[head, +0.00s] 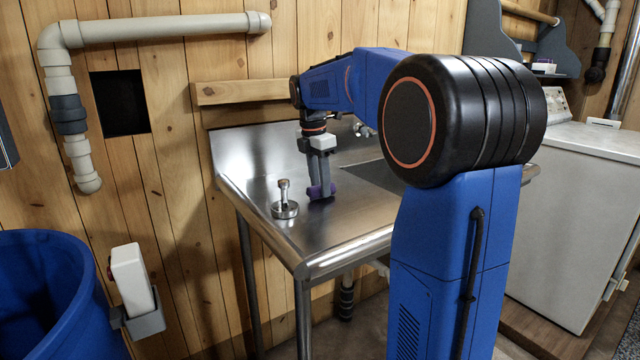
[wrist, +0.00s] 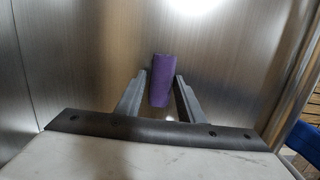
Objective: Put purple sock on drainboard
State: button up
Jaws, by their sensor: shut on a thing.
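The purple sock (head: 315,191) is a small rolled bundle at the steel drainboard (head: 318,238), left of the sink basin. It also shows in the wrist view (wrist: 161,80), upright in the picture between the two grey fingers. My gripper (head: 321,190) points straight down, its fingers shut on the sock. In the wrist view the gripper (wrist: 160,92) has a finger on either side of the sock. The sock is at or just above the steel surface; I cannot tell whether it touches. The fingers hide part of it in the head view.
A metal strainer plug (head: 285,208) stands on the drainboard just left of my gripper. The sink basin (head: 378,176) is to the right, partly hidden by my arm. The front of the drainboard is clear. A blue barrel (head: 60,300) stands at lower left, a white washer (head: 575,200) at right.

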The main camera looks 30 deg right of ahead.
aim_at(315, 185)
jog(key=o, duration=1)
jog(key=shift+f, duration=0.1)
jog(key=shift+o, duration=0.2)
notch_tip(315, 185, up, 12)
jog(key=a, duration=0.1)
jog(key=shift+a, duration=0.25)
